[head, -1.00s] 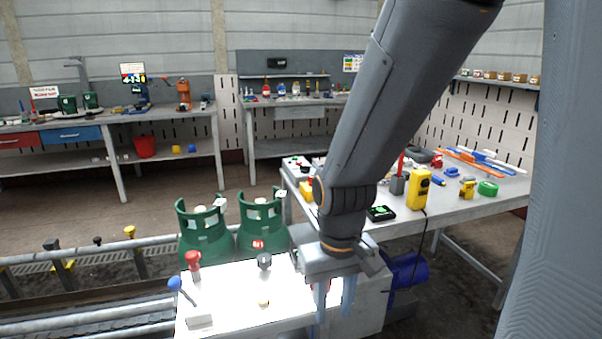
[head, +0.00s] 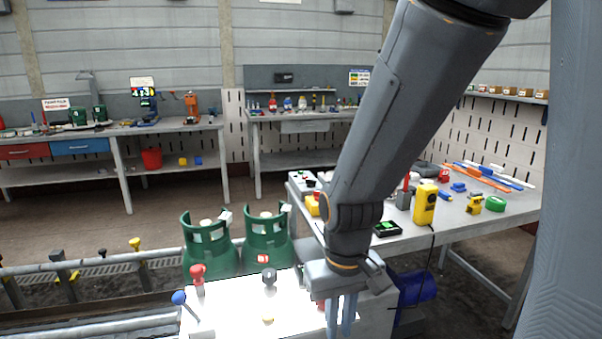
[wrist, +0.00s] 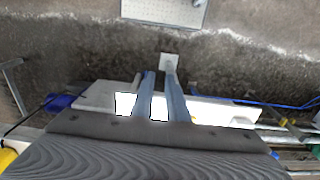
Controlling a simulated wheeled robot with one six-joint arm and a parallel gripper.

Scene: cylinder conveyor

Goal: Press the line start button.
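A brightly lit white control panel (head: 235,305) stands in front of me in the head view. It carries a red knob (head: 198,274), a black knob (head: 269,278), a blue-tipped lever (head: 179,298) and a small yellow button (head: 267,319). A red part shows just left of my fingers, mostly hidden. I cannot tell which control is the line start button. My gripper (head: 341,322) points down over the panel's right end, its two blue fingers a little apart and empty. In the wrist view the fingers (wrist: 160,78) also show a gap. I cannot tell whether they touch anything.
Two green gas cylinders (head: 208,246) (head: 267,237) stand just behind the panel. Conveyor rails (head: 95,262) run to the left. A workbench (head: 470,222) with tools, including a yellow device (head: 424,204), stands at the right. A blue motor-like part (head: 415,287) lies right of the panel.

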